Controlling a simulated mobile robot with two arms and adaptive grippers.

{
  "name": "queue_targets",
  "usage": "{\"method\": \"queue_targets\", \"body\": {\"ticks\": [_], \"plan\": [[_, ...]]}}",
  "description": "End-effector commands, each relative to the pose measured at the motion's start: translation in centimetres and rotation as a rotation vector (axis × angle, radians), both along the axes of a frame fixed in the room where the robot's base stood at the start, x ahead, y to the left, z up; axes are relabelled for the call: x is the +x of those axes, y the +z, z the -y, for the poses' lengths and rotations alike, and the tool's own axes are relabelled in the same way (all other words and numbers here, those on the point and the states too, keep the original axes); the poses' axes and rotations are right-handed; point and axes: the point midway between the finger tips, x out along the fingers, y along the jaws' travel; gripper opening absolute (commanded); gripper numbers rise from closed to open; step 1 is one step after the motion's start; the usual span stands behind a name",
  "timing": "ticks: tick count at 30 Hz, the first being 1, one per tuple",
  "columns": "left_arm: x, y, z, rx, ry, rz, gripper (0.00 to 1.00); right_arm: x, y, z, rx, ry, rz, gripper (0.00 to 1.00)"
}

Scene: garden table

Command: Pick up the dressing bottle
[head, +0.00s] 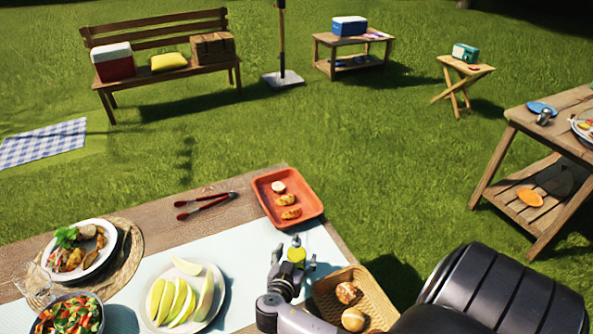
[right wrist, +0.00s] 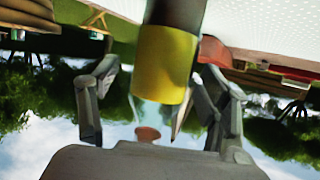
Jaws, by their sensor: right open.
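The dressing bottle (head: 297,254) stands on the light runner of the table, showing a yellow part in the head view. In the right wrist view the bottle (right wrist: 165,62) shows a dark section, a yellow band and a clear part. My right gripper (head: 294,262) is open, with its fingers on either side of the bottle. In the right wrist view the bottle is between the spread fingers of the gripper (right wrist: 160,75); I cannot tell whether they touch it. Much of the bottle is hidden by the gripper in the head view. My left gripper is not in view.
A plate of melon slices (head: 218,317) lies left of the gripper, and a bread basket (head: 383,291) close on its right. A red tray (head: 311,205) and tongs (head: 205,204) lie behind. A salad bowl (head: 70,316), glass (head: 33,283) and food plate (head: 107,236) are at the left.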

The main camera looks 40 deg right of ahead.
Motion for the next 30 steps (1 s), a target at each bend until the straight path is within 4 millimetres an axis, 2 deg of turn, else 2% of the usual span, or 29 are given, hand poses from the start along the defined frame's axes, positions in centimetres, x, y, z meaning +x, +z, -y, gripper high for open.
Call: {"method": "queue_targets", "body": {"ticks": [10,30], "plan": [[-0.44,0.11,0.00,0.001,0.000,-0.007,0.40,0.33,-0.31,0.52,0.002,0.001,0.001,0.69],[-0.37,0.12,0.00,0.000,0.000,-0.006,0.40,0.30,-0.30,0.50,0.001,0.000,0.000,0.25]]}}
